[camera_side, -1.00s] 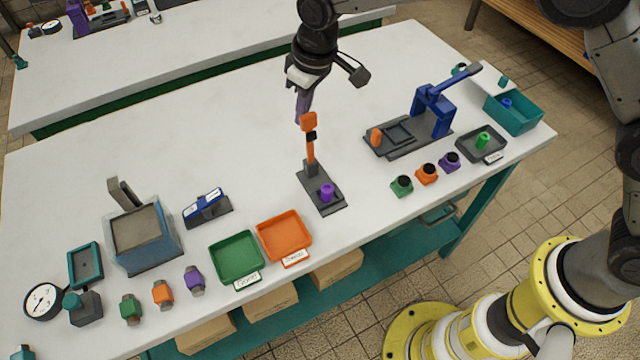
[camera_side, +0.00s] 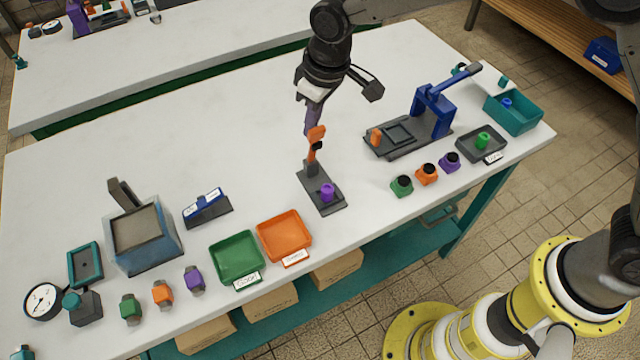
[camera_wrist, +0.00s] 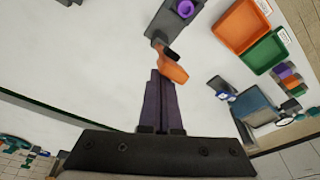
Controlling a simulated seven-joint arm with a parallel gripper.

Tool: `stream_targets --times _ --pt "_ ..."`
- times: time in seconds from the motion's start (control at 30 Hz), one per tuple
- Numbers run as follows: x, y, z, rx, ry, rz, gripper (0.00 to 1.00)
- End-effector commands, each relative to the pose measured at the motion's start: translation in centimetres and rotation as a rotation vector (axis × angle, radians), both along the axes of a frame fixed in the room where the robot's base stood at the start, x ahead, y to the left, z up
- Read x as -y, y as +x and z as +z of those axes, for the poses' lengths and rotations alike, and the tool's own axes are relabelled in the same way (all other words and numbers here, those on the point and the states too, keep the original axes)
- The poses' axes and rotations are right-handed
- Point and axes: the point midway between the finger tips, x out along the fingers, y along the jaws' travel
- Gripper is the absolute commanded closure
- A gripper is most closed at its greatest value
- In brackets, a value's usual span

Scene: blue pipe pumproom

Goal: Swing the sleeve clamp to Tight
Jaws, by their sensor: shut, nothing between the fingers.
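The sleeve clamp has a dark base plate (camera_side: 328,200), a purple sleeve (camera_side: 327,190) near its front end and an orange lever (camera_side: 316,133) at its back end. The lever leans toward the far side of the table. In the wrist view the lever (camera_wrist: 172,68) lies just beyond the fingertips, and the sleeve (camera_wrist: 185,8) shows at the top. My gripper (camera_side: 309,130) is shut and empty, its purple fingers pointing down at the lever's top. In the wrist view the fingers (camera_wrist: 160,78) are together and seem to touch the lever; exact contact is unclear. No Tight mark is readable.
A blue toggle press (camera_side: 435,110) stands to the right, with several small knobs before it. Orange (camera_side: 284,236) and green (camera_side: 237,257) trays lie front left. A grey-blue box (camera_side: 145,240) stands farther left. The table behind the clamp is clear.

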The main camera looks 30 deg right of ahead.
Motion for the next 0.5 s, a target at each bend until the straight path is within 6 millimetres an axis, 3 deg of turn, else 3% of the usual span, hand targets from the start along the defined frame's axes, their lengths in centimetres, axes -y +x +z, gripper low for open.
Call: stream_targets --times 0.5 --pt "0.0 -1.9 0.0 0.000 0.000 0.000 1.00"
